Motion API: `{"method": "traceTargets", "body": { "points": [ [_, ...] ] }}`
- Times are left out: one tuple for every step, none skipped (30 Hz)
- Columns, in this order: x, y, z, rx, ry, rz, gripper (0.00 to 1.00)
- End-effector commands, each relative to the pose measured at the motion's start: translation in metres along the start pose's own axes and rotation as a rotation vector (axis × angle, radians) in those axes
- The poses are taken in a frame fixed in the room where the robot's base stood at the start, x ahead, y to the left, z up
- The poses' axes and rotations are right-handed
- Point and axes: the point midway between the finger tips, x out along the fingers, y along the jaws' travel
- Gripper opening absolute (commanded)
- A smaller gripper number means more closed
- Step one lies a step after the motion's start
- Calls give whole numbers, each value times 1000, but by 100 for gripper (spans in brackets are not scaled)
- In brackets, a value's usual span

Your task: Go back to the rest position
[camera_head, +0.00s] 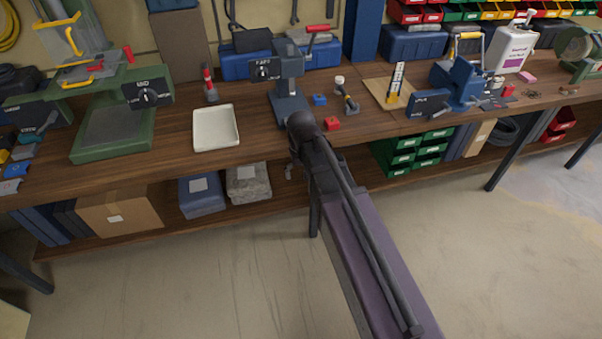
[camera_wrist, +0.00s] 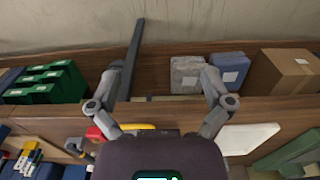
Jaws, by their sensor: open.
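My gripper (camera_wrist: 163,82) shows in the wrist view with its two fingers spread apart and nothing between them. The front edge and lower shelf of the workbench lie beyond the fingers. In the head view my arm reaches from the lower right up to the bench's front edge. My gripper is mostly hidden there behind the arm's dark end. A small red box (camera_head: 332,123) and a small blue box (camera_head: 319,99) sit on the bench just beyond the arm's end, apart from it. A white tray (camera_head: 216,128) lies to their left.
A dark blue press (camera_head: 289,97) stands close behind the arm's end. A green machine (camera_head: 113,139) is at the left, a blue vise (camera_head: 458,80) at the right. The lower shelf holds a cardboard box (camera_head: 118,212) and green bins (camera_head: 405,157). The floor in front is clear.

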Motion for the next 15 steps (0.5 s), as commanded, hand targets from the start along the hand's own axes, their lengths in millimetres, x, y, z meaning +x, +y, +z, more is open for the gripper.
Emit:
{"method": "traceTargets", "body": {
  "points": [
    [0, 0, 0, 0, 0, 0, 100],
    [0, 0, 0, 0, 0, 0, 100],
    [0, 0, 0, 0, 0, 0, 100],
    [0, 0, 0, 0, 0, 0, 100],
    [0, 0, 0, 0, 0, 0, 100],
    [0, 1, 1, 1, 0, 0, 100],
    [0, 2, 2, 3, 0, 0, 100],
    [0, 4, 3, 6, 0, 0, 100],
    [0, 7, 5, 10, 0, 0, 100],
    [0, 10, 7, 15, 0, 0, 100],
    [0, 14, 10, 21, 0, 0, 100],
    [0, 20, 14, 29, 0, 0, 100],
    [0, 24, 18, 36, 0, 0, 100],
    [0, 30, 22, 45, 0, 0, 100],
    [0, 38, 28, 58, 0, 0, 100]
  ]
}}
